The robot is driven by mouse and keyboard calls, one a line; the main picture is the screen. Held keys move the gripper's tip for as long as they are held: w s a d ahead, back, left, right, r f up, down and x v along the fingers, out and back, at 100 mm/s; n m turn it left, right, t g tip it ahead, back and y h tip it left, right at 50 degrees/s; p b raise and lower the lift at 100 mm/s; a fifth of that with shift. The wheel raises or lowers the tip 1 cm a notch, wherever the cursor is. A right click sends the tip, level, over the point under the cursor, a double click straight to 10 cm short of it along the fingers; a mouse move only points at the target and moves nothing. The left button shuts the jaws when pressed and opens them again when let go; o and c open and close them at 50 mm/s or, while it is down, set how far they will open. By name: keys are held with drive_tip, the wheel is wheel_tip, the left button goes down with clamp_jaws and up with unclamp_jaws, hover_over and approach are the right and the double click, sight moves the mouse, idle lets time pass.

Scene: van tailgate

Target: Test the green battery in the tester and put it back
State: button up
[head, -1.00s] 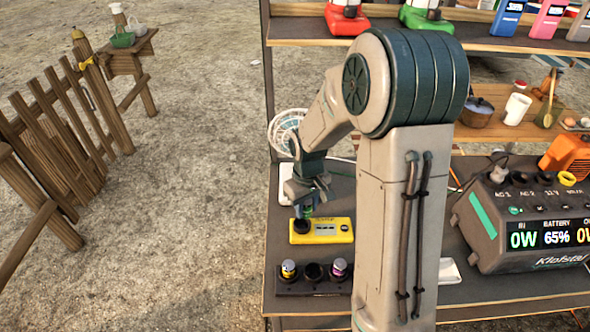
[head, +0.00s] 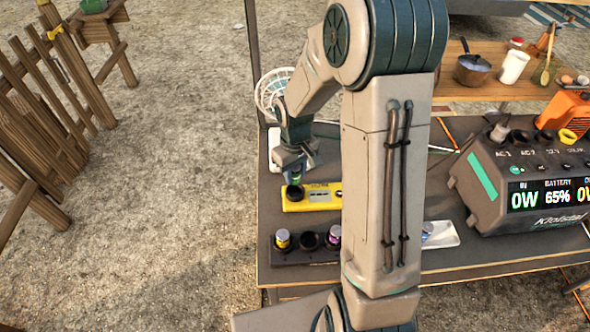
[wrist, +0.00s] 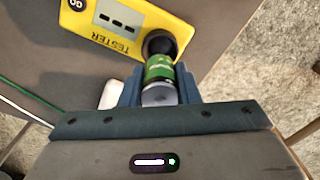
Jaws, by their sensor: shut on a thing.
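The green battery (wrist: 159,70) is between the fingers of my gripper (wrist: 160,88), which is shut on it. In the head view my gripper (head: 295,174) is over the left end of the yellow tester (head: 322,197), with a bit of green showing below the fingers. The tester's round black socket (wrist: 160,43) is right at the battery's far end; I cannot tell whether the battery has entered it. The tester's bars look dark in the wrist view. The black battery rack (head: 292,256) in front of the tester has an empty middle hole (head: 311,240).
A yellow-banded battery (head: 283,238) and a purple one (head: 334,233) stand in the rack's outer holes. A white tray (head: 443,236) with a battery lies to the right, partly behind my arm. A large power station (head: 525,190) stands further right.

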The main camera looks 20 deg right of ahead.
drive_tip(key=shift+f+b, duration=1.85)
drive_tip(key=shift+f, duration=0.9)
drive_tip(key=shift+s+f+b, duration=0.3)
drive_tip(key=shift+s+f, duration=0.05)
drive_tip(key=shift+s, duration=0.1)
drive_tip(key=o, duration=1.1)
drive_tip(key=shift+d+f, duration=0.1)
drive_tip(key=shift+d, duration=0.05)
drive_tip(key=shift+a, duration=0.25)
drive_tip(key=shift+w+r, duration=0.15)
drive_tip(key=shift+r, duration=0.1)
drive_tip(key=r, duration=1.5)
drive_tip(key=shift+w+d+p, duration=0.15)
drive_tip(key=shift+d+p, duration=0.15)
drive_tip(key=shift+p, duration=0.1)
